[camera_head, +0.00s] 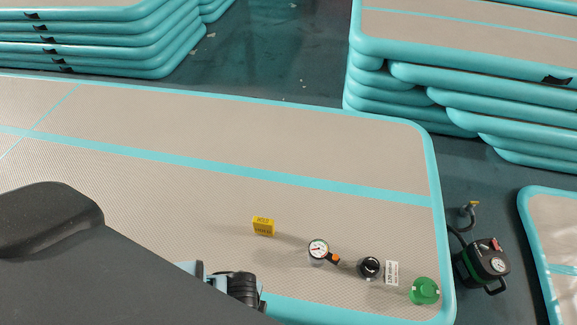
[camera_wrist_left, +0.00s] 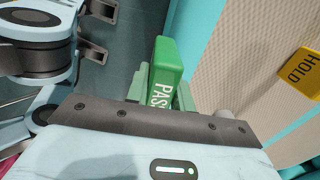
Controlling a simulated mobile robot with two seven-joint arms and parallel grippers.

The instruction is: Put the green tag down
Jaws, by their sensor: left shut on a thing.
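The green tag (camera_wrist_left: 168,58), lettered with "PAS" in view, is in the left wrist view. My left gripper (camera_wrist_left: 162,88) is shut on it, with a green-tinted finger on each side. The rest of the lettering is hidden by the gripper body. In the head view only part of my left wrist shows at the bottom, and the tag and fingertips are hidden there. The dark floor and the mat's teal edge show behind the tag in the wrist view. My right gripper is not seen in either view.
A yellow HOLD tag (camera_head: 263,227) stands on the beige mat (camera_head: 330,160). To its right are a pressure gauge (camera_head: 319,250), a black round part (camera_head: 369,267), a white label (camera_head: 391,273) and a green cap (camera_head: 425,291). A pump (camera_head: 485,262) stands on the floor.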

